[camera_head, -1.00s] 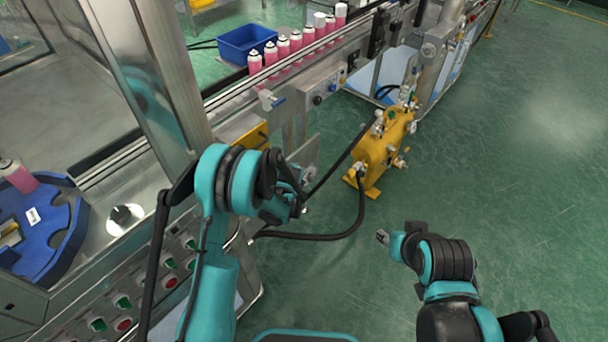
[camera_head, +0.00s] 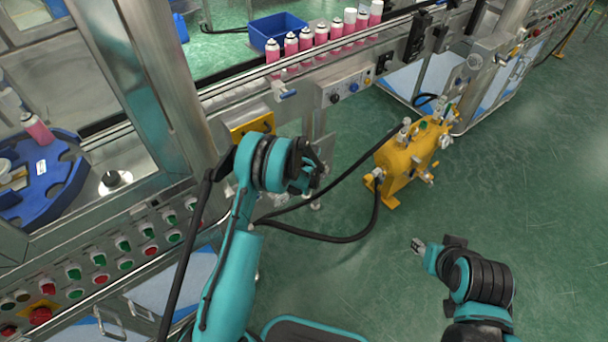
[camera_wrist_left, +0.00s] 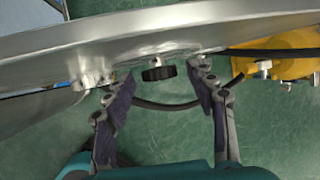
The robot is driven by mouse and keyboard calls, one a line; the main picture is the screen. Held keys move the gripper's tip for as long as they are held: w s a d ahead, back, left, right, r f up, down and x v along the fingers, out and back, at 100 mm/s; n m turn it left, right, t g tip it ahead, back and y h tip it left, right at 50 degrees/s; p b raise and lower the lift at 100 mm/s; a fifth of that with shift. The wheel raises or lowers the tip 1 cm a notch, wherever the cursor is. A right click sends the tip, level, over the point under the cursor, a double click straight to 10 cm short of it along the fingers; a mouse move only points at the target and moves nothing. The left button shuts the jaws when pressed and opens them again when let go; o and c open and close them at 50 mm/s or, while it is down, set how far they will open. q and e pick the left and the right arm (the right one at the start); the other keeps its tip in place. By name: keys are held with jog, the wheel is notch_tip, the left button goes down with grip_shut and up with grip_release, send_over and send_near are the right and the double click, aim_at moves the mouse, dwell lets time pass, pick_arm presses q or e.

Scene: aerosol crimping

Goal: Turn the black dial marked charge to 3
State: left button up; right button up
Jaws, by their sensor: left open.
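A black knob (camera_wrist_left: 159,73) with a ridged rim shows in the left wrist view, under the edge of a metal housing. It lies between my open left fingers (camera_wrist_left: 160,88) in that picture, with no contact visible. In the head view my left gripper (camera_head: 308,170) is partly hidden by its own wrist, beside the machine frame. A black dial (camera_head: 111,178) on a pale disc stands on the metal deck at left; another black knob (camera_head: 334,98) is on the conveyor's side panel. No charge marking or number is readable. My right gripper (camera_head: 418,247) is over the floor, away from the machine.
A yellow pump unit (camera_head: 408,162) with a black hose (camera_head: 330,238) stands on the green floor. Pink cans (camera_head: 305,40) line the conveyor near a blue bin (camera_head: 277,27). Red and green buttons (camera_head: 122,243) fill the front panel. Floor at right is clear.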

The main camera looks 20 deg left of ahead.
pick_arm(q)
jog(key=shift+w+a+f, duration=0.1)
jog(key=shift+w+f, duration=0.1)
jog(key=shift+f, duration=0.25)
jog(key=c, duration=1.2)
jog(key=shift+o, duration=0.2)
jog(key=t+h, duration=0.2)
jog(key=t, duration=0.1)
jog(key=shift+s+a+f+n, duration=0.1)
jog(key=shift+s+n, duration=0.1)
jog(key=shift+n, duration=0.2)
